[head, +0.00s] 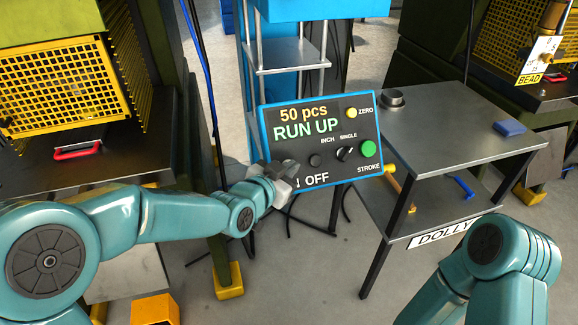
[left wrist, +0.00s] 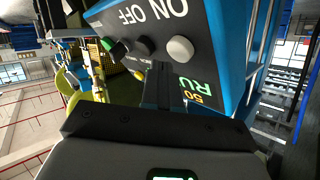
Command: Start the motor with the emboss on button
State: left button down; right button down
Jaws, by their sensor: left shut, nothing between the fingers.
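The blue-edged control panel (head: 330,112) stands upright ahead and reads "50 pcs RUN UP". My left gripper (head: 282,176) is shut and empty in front of its lower left part, hiding the on button and part of "ON". The left wrist view shows the panel upside down, with a pale round button (left wrist: 180,49) by "ON" and a dark button (left wrist: 145,46) by "OFF". The shut fingers (left wrist: 162,70) appear between and just below these buttons in that picture; I cannot tell whether they touch the panel. My right gripper is out of view.
The panel also carries a green stroke button (head: 368,148), a black selector (head: 345,154) and a yellow zero button (head: 352,113). A metal dolly (head: 450,135) stands to the right, with a blue block (head: 509,128) on top. A yellow-guarded press (head: 65,85) is at left.

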pick_arm(q)
jog(key=s+r, duration=0.1)
jog(key=s, duration=0.1)
jog(key=s+d+r, duration=0.1)
jog(key=s+r, duration=0.1)
jog(key=shift+d, duration=0.15)
dwell(0.5)
